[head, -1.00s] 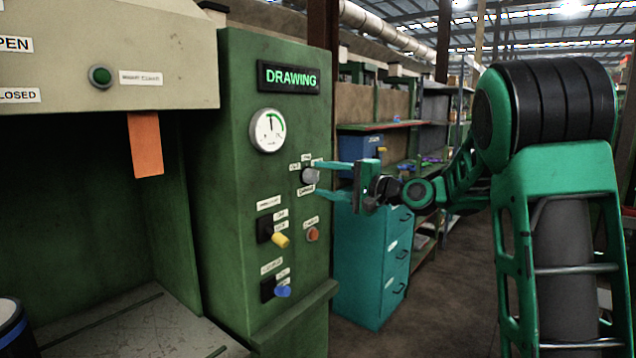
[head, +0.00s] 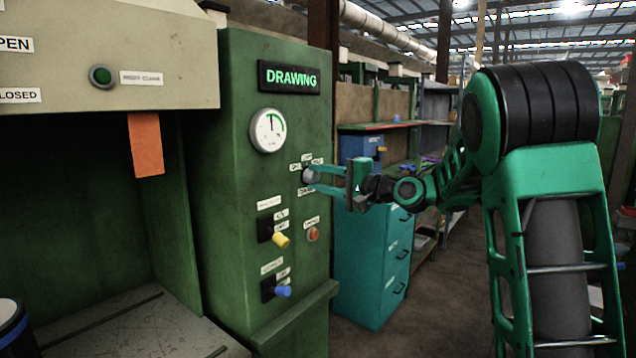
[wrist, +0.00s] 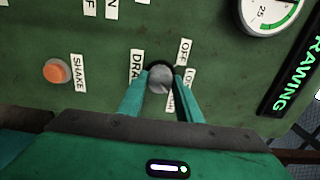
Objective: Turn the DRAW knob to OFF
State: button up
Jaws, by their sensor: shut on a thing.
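The DRAW knob (head: 308,176) is a small grey round knob on the front of the green machine panel, below the dial gauge. In the wrist view the knob (wrist: 160,79) sits between my fingertips, with a DRAW label on one side and an OFF label (wrist: 184,52) on the other. Another label beside it is partly hidden by a finger. My gripper (head: 311,178) has its teal fingers shut on the knob from the right. Which label the knob points to cannot be told.
The lit DRAWING sign (head: 290,78) and gauge (head: 268,131) are above. A yellow-handled switch (head: 280,240), a blue-handled switch (head: 283,291) and an orange SHAKE button (wrist: 56,71) are nearby. A teal drawer cabinet (head: 368,265) stands behind my gripper.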

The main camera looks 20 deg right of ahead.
jog(key=shift+f, duration=0.1)
jog(key=n, duration=0.4)
jog(key=shift+f+n, duration=0.1)
jog(key=shift+n, duration=0.3)
jog(key=n, duration=0.8)
jog(key=shift+f+n, duration=0.1)
jog(key=shift+n, duration=2.3)
jog(key=o, duration=1)
jog(key=shift+o, duration=0.2)
